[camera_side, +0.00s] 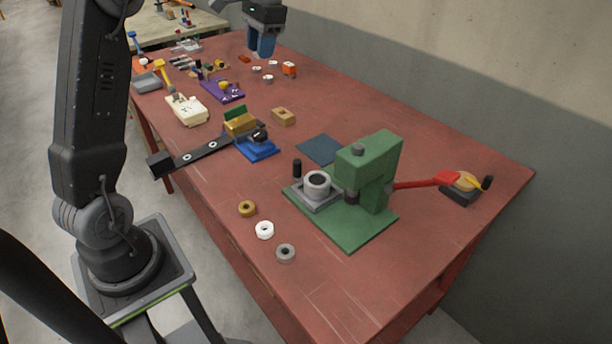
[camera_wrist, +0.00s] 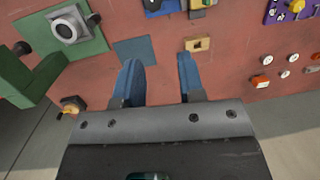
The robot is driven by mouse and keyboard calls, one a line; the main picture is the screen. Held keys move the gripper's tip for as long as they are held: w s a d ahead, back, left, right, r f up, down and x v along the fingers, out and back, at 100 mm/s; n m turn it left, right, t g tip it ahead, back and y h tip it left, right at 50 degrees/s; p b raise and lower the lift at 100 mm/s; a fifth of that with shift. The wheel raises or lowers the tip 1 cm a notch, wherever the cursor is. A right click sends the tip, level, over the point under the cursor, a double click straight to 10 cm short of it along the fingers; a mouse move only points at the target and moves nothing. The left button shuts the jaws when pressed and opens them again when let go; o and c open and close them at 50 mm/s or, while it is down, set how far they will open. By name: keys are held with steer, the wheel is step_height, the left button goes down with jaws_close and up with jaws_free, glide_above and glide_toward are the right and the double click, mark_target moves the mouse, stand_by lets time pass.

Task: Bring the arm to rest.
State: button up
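My gripper (camera_side: 260,46) hangs above the far end of the red table (camera_side: 420,140) in the side view, with its blue fingers pointing down. In the wrist view my gripper (camera_wrist: 159,66) shows both blue fingers apart with nothing between them. Red tabletop shows in the gap. My gripper touches nothing that I can see.
A green press (camera_side: 368,180) with a red lever (camera_side: 425,183) stands at the near right. A blue fixture (camera_side: 257,150) with a black bar is mid-table. A wooden block (camera_side: 283,116), a dark blue mat (camera_side: 319,149) and several rings lie around. A grey wall (camera_side: 500,120) runs behind.

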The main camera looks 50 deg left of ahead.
steer(key=s+d+r+t, duration=0.1)
steer(key=s+d+t, duration=0.4)
steer(key=s+d, duration=1.1)
steer(key=s+d+f+t+h, duration=0.1)
steer(key=s+d+f+t, duration=0.1)
steer(key=s+d+f, duration=0.2)
steer(key=shift+s+d+f, duration=0.4)
steer(key=shift+s+d, duration=0.55)
steer(key=shift+d, duration=0.25)
steer(key=shift+o, duration=0.2)
